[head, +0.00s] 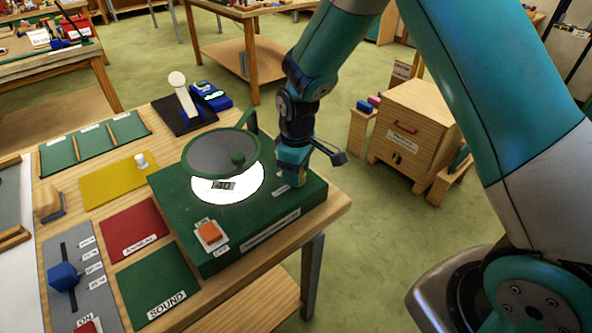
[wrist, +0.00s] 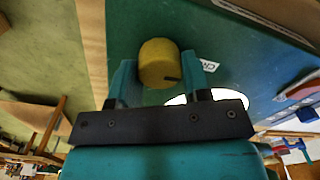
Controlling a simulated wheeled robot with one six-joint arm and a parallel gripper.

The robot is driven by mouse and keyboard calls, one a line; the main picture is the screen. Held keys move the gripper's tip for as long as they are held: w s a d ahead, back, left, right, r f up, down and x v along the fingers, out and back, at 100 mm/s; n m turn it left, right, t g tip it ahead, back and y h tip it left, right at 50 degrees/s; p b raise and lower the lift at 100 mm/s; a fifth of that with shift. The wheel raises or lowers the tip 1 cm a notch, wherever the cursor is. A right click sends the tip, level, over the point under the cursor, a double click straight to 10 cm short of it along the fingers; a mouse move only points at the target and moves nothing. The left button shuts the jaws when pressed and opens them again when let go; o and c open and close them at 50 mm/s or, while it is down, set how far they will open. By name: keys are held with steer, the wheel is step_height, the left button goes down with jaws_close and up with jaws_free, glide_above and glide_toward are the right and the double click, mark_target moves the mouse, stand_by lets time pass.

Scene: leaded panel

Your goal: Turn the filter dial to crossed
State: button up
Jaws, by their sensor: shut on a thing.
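A round yellow knob (wrist: 158,58), which I take for the filter dial, stands on the green box in the wrist view. A short dark mark shows on its near edge. My gripper (wrist: 157,76) has one finger on each side of the knob, shut on it. A white label starting "CR" (wrist: 212,62) lies beside the knob, partly hidden by a finger. A grey round filter (head: 220,152) in a green ring tilts above a lit disc (head: 245,190) marked 40.
An orange switch (head: 209,233) sits at the box's front. A white-knobbed stand (head: 183,100) and a blue device (head: 211,96) are behind it. Red (head: 133,228) and yellow (head: 118,182) panels lie left. A wooden cabinet (head: 413,120) stands beyond the table's right edge.

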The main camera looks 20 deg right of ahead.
stand_by(0.3)
steer(key=o, duration=0.9)
step_height(320, 180, up, 17)
steer(key=b, duration=0.2)
steer(key=shift+w+d+r+b, duration=0.1)
steer(key=shift+r+b, duration=0.1)
steer(key=shift+b, duration=0.1)
steer(key=s+a+y, duration=0.1)
steer(key=s, duration=0.7)
steer(key=s+a+r+m+y, duration=0.1)
steer(key=s+a, duration=0.1)
steer(key=s, duration=0.6)
steer(key=s+a+r+m+y, duration=0.1)
steer(key=s+a+y, duration=0.1)
steer(key=s, duration=0.7)
steer(key=shift+s, duration=0.1)
